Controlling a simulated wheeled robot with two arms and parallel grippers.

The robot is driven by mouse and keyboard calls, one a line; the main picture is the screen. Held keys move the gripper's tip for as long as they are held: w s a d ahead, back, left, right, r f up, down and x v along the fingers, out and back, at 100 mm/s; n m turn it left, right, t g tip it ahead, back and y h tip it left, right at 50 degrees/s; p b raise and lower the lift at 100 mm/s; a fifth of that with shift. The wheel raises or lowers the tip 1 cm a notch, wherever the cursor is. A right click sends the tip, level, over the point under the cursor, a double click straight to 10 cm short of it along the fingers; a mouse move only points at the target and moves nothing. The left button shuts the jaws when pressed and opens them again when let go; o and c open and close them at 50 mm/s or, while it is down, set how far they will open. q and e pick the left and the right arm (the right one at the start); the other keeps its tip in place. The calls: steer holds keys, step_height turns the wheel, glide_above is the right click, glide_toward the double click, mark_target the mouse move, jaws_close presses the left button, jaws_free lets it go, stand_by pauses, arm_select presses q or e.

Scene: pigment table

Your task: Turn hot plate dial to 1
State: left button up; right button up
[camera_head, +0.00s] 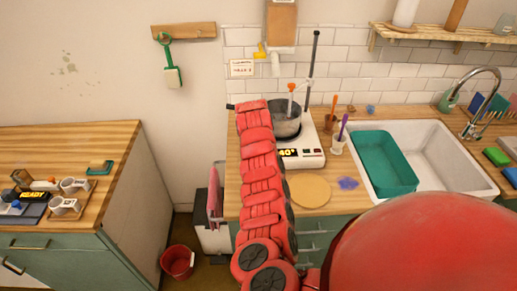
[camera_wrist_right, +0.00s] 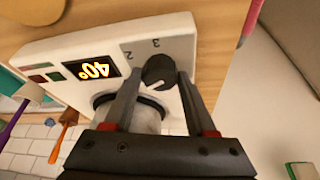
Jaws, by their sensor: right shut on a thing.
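The hot plate (camera_head: 311,158) is a white unit on the wooden counter, with a grey pot (camera_head: 287,125) on it. Its display (camera_head: 288,153) reads 40°; the display also shows turned over in the right wrist view (camera_wrist_right: 91,69). The black dial (camera_wrist_right: 159,71) is on the white front panel beside the display. Printed numbers 2 and 3 show next to the dial; I see no 1. My right gripper (camera_wrist_right: 158,77) is shut on the dial, one finger on each side. My arm hides the dial in the head view. My left gripper is not in view.
A metal stand rod (camera_head: 312,70) rises behind the pot. A purple-handled tool in a cup (camera_head: 338,146), a round wooden board (camera_head: 310,190) and a purple powder patch (camera_head: 348,183) lie near the hot plate. A sink (camera_head: 452,165) with a green basin (camera_head: 384,165) is to the right.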

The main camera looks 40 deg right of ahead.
stand_by(0.3)
steer(key=o, duration=1.4)
steer(key=shift+r, duration=0.2)
steer(key=b+v, duration=0.6)
steer(key=v, duration=1.1)
steer(key=shift+b, duration=0.4)
